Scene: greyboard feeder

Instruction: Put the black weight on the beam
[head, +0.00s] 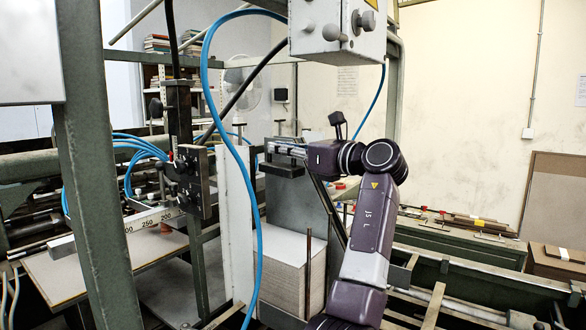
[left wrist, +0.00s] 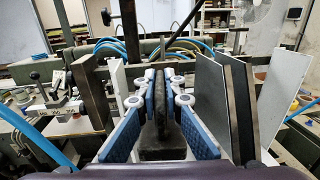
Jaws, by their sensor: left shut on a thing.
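The black weight (head: 284,169) is a dark block under my left gripper (head: 274,148) in the head view, above the stack of grey board. In the left wrist view, its upright dark part (left wrist: 162,105) stands between the blue-padded fingers of my left gripper (left wrist: 167,92), with a wider dark block below. My left gripper is shut on this upright part. I cannot tell whether the weight's underside touches anything. Several green beams of the machine show, including a long one (head: 480,270) at lower right; I cannot tell which is the task's beam. My right gripper is not in view.
A white upright panel (head: 238,225) and a steel clamp block (head: 192,181) stand left of the weight. The grey board stack (head: 284,287) is below it. A blue hose (head: 254,190) hangs in front. Upright dark plates (left wrist: 240,105) stand close right in the left wrist view.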

